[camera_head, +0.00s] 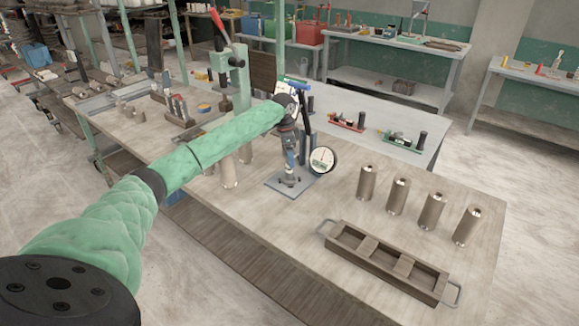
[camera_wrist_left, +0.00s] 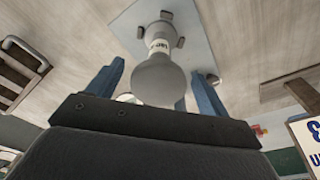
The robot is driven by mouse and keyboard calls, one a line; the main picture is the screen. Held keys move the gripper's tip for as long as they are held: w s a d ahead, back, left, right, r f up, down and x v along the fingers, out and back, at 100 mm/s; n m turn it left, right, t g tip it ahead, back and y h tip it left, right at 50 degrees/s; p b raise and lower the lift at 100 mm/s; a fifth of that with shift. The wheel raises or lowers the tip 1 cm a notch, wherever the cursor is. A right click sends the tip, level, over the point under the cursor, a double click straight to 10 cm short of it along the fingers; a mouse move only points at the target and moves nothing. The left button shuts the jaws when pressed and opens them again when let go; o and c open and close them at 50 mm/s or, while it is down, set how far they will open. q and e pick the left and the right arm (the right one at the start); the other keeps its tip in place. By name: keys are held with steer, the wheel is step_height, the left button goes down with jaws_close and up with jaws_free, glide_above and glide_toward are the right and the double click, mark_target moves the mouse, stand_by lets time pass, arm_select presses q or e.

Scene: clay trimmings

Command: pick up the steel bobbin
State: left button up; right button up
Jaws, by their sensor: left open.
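My left gripper (camera_head: 291,168) is open, pointing down above a square steel plate (camera_head: 273,185) on the workbench. The left wrist view shows its blue fingers (camera_wrist_left: 158,78) apart. A grey rounded piece on a narrow neck with a lettered label (camera_wrist_left: 162,80) shows between them, over the bolted plate (camera_wrist_left: 196,38). I cannot tell whether this piece is the steel bobbin, or whether the fingers touch it. Several steel cylinders (camera_head: 398,196) stand upright in a row at the right, clear of the gripper. My right gripper is not in view.
A round dial gauge (camera_head: 322,160) sits just right of the gripper. A wooden tray with handles (camera_head: 347,240) lies at the front right. Another cylinder (camera_head: 229,174) stands left of the plate. A green press (camera_head: 238,75) rises behind.

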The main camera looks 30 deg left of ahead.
arm_select(q)
steer(key=shift+s+r, duration=0.1)
steer(key=shift+c, duration=0.7)
steer(key=c, duration=1.5)
steer(key=shift+c, duration=0.2)
